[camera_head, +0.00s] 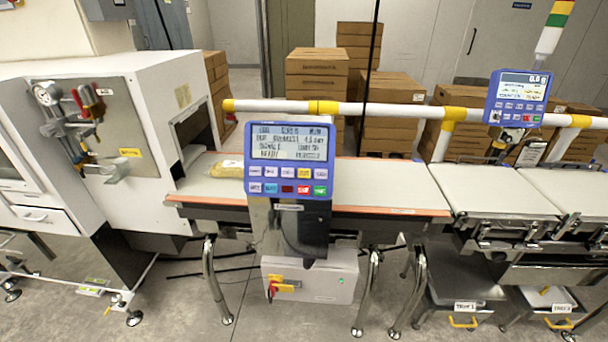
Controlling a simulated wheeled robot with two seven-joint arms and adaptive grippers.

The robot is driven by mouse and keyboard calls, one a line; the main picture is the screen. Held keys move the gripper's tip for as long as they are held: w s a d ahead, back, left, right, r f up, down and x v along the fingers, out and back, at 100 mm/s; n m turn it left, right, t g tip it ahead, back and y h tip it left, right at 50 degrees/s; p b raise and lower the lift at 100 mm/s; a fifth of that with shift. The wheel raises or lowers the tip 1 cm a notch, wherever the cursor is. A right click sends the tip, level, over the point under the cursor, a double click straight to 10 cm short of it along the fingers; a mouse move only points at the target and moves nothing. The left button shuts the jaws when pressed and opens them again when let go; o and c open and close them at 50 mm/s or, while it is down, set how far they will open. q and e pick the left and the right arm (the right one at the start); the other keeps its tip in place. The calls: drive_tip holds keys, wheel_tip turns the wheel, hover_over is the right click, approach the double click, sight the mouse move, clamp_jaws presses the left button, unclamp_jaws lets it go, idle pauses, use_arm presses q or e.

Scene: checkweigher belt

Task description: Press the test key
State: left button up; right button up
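A blue control panel (248,184) stands in the middle, in front of the belt, on a dark post. Its grey screen (290,142) shows several lines of text. Two rows of keys sit below the screen. The upper row is white keys with one yellow key (288,173). The lower row has white, blue, dark red, red (304,190) and green (320,190) keys. The key labels are too small to read, so I cannot tell which is the test key. Neither of my grippers is in view, and nothing covers the panel.
A second blue panel (519,98) with a screen and keys is at the right. The belt (380,186) runs behind the main panel, with a yellowish packet (228,169) on it. A white cabinet machine (150,100) is at left. A white-yellow rail (385,110) and boxes (316,80) stand behind.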

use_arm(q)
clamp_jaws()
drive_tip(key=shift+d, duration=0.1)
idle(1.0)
